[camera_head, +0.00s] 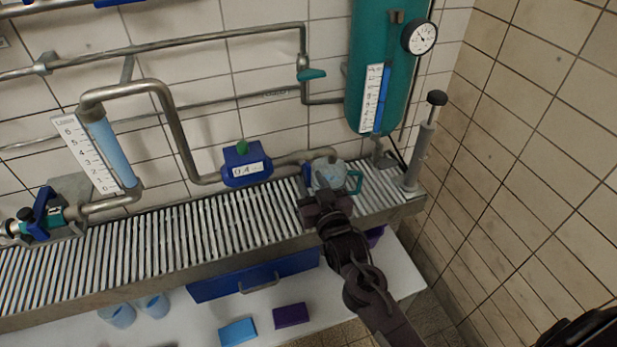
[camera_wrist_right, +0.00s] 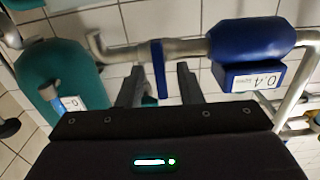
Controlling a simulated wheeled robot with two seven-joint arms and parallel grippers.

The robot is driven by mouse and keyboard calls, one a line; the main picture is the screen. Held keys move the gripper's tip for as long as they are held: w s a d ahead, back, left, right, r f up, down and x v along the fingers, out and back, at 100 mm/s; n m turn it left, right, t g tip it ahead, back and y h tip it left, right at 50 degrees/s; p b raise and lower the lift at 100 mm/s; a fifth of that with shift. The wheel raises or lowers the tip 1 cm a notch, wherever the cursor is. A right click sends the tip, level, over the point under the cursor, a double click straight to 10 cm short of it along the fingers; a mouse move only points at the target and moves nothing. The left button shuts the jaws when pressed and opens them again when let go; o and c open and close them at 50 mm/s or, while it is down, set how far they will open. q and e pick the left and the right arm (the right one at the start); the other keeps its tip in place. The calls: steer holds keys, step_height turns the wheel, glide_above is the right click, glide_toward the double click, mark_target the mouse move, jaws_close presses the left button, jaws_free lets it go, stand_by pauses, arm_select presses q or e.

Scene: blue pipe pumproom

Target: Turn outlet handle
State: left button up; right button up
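A flat blue handle (camera_head: 307,173) sits on the pipe between the blue flow meter and the teal tank. In the right wrist view the blue handle (camera_wrist_right: 158,68) stands upright between my two finger tips, with a gap visible on both sides. My right gripper (camera_head: 322,195) is open and empty; whether a finger touches the handle I cannot tell. Another teal handle (camera_head: 312,75) is on the upper pipe. Which one is the outlet handle is not marked. My left gripper is not in view.
The blue flow meter (camera_head: 245,164), reading about 0.4, is left of the gripper. The teal tank (camera_head: 382,70) with a gauge (camera_head: 419,37) and a hand pump (camera_head: 419,150) stand to the right. A slatted metal shelf (camera_head: 150,240) runs below the pipes.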

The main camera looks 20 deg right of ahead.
steer(key=s, duration=0.5)
steer(key=shift+s+d+b, duration=0.1)
steer(key=shift+s+b, duration=0.25)
steer(key=shift+b, duration=0.05)
steer(key=s+f+n+g, duration=0.1)
steer(key=s+f+g, duration=0.25)
steer(key=f, duration=0.85)
steer(key=s+f+g, duration=0.2)
steer(key=s+f, duration=0.2)
steer(key=f, duration=0.9)
steer(key=s+f+n+g, duration=0.1)
steer(key=s+f+g, duration=0.25)
steer(key=f, duration=0.85)
steer(key=s+d+f+g, duration=0.1)
steer(key=s+f+g, duration=0.1)
steer(key=s+f, duration=0.4)
steer(key=s+d+f+g, duration=0.2)
steer(key=s+f, duration=0.4)
steer(key=s, duration=0.8)
steer(key=s+d+f+g, duration=0.2)
steer(key=s+f+g, duration=0.2)
steer(key=s, duration=0.6)
step_height(320, 180, down, 2)
steer(key=shift+d+h, duration=0.15)
steer(key=shift+h, duration=0.15)
